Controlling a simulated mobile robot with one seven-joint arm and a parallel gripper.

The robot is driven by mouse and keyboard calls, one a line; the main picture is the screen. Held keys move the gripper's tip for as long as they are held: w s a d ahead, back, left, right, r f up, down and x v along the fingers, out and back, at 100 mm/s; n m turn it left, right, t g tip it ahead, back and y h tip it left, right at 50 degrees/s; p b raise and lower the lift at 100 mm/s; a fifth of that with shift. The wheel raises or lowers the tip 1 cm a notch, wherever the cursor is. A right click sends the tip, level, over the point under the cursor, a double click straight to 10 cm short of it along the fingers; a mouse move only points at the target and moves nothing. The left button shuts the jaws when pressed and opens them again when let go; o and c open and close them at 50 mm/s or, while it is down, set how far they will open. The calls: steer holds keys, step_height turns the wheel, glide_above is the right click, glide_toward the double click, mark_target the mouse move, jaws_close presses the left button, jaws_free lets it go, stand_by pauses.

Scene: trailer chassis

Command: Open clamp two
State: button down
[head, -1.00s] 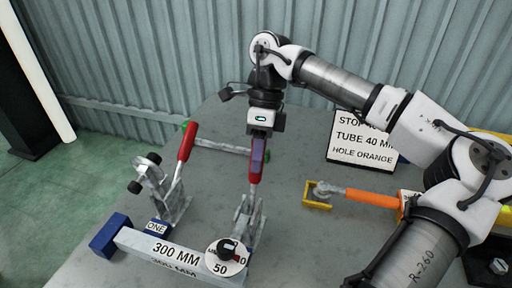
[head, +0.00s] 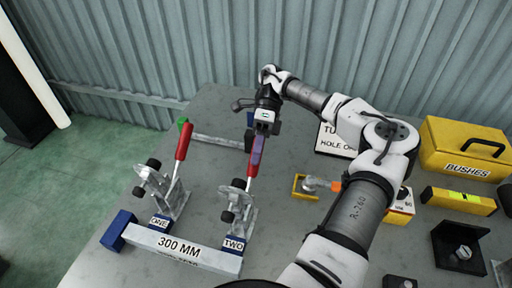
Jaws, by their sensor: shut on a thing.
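Clamp two (head: 237,203) is a grey metal toggle clamp behind the blue block labelled TWO (head: 234,245). Its black-tipped arm stands raised off the 300 MM bar (head: 180,246). Its lever has a red grip (head: 253,170) and stands up, leaning slightly right. My gripper (head: 258,150), with purplish fingers, is shut on the top of this grip from above. The fingers partly hide it. Clamp one (head: 160,188), to the left by its ONE label, has its red lever (head: 184,142) up and its black-tipped arm raised.
A white sign (head: 335,140) stands behind. A yellow BUSHES case (head: 463,148), a yellow level (head: 458,200) and a black holder (head: 459,248) are at right. A corrugated wall closes the back.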

stand_by(0.3)
steer(key=c, duration=1.1)
jaws_free()
steer(key=shift+f, duration=0.1)
steer(key=shift+c, duration=0.2)
steer(key=shift+w, duration=0.1)
steer(key=p+v, duration=0.3)
steer(key=v, duration=0.4)
steer(key=shift+w, duration=0.2)
steer(key=shift+d, duration=0.1)
